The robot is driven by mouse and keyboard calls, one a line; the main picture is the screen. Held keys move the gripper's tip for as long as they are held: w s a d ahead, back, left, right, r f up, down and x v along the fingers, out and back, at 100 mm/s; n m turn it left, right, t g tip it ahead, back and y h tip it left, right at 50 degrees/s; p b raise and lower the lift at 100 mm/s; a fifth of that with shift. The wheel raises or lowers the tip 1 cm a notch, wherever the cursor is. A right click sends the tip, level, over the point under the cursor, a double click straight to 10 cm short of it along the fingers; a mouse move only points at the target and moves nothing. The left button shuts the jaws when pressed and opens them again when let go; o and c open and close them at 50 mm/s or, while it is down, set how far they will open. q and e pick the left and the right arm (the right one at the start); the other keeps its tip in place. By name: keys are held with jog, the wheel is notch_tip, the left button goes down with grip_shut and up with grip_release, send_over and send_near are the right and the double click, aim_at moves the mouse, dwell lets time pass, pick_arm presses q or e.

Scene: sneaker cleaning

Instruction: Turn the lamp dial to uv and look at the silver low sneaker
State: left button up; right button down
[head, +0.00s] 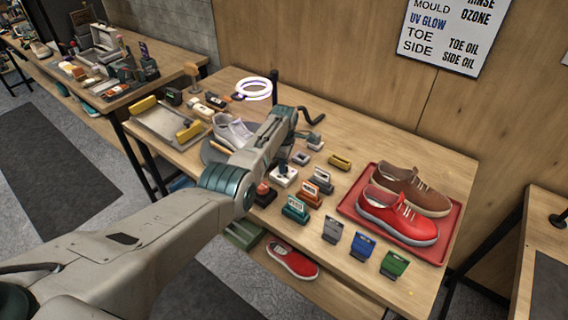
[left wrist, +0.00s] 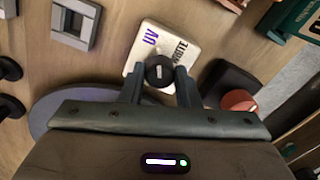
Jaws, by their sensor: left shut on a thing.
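The lamp dial is a white plate (left wrist: 150,45) marked UV and WHITE with a black knob (left wrist: 160,72) in the left wrist view. My left gripper (left wrist: 160,86) is shut on the knob, one finger on each side. The knob bears a short pale mark; I cannot tell which word it points to. In the head view the dial plate (head: 284,178) sits on the table under my gripper (head: 285,163). The silver low sneaker (head: 228,128) stands behind my left arm, partly hidden by it, near a round grey disc (head: 213,153). The ring lamp (head: 252,89) glows white-violet behind the sneaker.
A red tray (head: 447,226) with a brown sneaker (head: 411,190) and a red sneaker (head: 397,217) lies at the right. Several small labelled blocks stand around the dial. A black-based orange knob (left wrist: 238,100) is close beside my left gripper.

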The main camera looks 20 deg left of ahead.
pick_arm(q)
jog(key=shift+w+r, duration=0.15)
dwell(0.3)
jog(key=o, duration=1)
jog(key=shift+r, duration=0.3)
notch_tip(320, 180, up, 10)
jog(key=shift+r+b, duration=0.1)
jog(key=shift+b, duration=0.65)
